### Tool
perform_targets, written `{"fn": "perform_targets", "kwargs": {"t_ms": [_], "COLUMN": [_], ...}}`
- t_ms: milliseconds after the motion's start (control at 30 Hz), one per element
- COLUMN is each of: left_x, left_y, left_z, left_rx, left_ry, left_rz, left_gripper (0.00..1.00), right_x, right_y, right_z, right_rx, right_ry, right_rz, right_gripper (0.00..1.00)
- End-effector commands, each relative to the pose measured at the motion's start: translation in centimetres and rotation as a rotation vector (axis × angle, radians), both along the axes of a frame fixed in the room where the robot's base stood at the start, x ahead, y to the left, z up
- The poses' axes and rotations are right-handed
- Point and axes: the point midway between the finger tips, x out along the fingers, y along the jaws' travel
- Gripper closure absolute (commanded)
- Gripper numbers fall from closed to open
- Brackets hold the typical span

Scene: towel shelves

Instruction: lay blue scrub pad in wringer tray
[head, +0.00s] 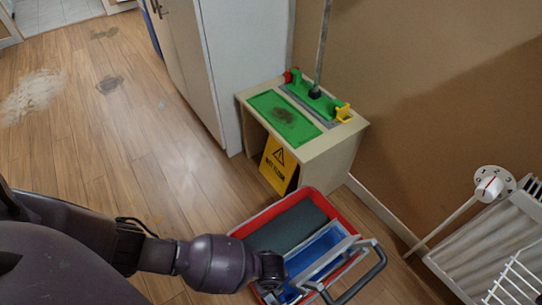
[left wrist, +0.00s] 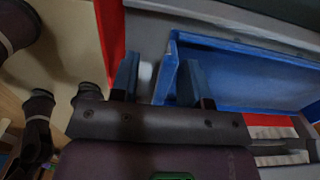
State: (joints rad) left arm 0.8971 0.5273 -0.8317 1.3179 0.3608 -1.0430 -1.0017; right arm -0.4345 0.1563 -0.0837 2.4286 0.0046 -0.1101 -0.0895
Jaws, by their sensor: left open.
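The blue wringer tray (head: 325,262) sits in the red bucket (head: 243,231), on its right part beneath a grey frame. In the left wrist view the blue tray (left wrist: 250,75) fills the upper right, with its near left corner close to my fingers. My left gripper (left wrist: 158,85) is open, its two dark fingers at the tray's left corner. One finger is outside the tray and the other overlaps its wall in the picture. No separate blue scrub pad can be made out; I cannot tell whether it lies inside the tray. In the head view my left fingers are hidden. My right gripper is not in view.
A beige low shelf (head: 343,143) with a green mat (head: 283,116) and a mop holder stands behind the bucket. A yellow floor sign (head: 277,165) leans under it. A black bucket handle (head: 365,283) and a white radiator (head: 500,235) are at right.

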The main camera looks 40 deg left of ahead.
Motion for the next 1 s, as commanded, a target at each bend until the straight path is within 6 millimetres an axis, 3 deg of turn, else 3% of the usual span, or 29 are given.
{"fn": "perform_targets", "kwargs": {"t_ms": [500, 700, 1000], "left_x": [0.7, 0.4, 0.1], "left_y": [0.1, 0.1, 0.1], "left_z": [9.3, 10.9, 11.1], "left_rx": [-0.003, -0.003, -0.004], "left_ry": [-0.017, -0.009, -0.004], "left_rz": [-0.001, -0.001, 0.0], "left_gripper": [0.58, 0.58, 0.58], "right_x": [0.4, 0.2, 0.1], "right_y": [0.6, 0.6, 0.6], "right_z": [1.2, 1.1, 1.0], "right_rx": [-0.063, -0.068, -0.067], "right_ry": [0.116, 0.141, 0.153], "right_rz": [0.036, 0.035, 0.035], "right_gripper": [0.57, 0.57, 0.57]}}
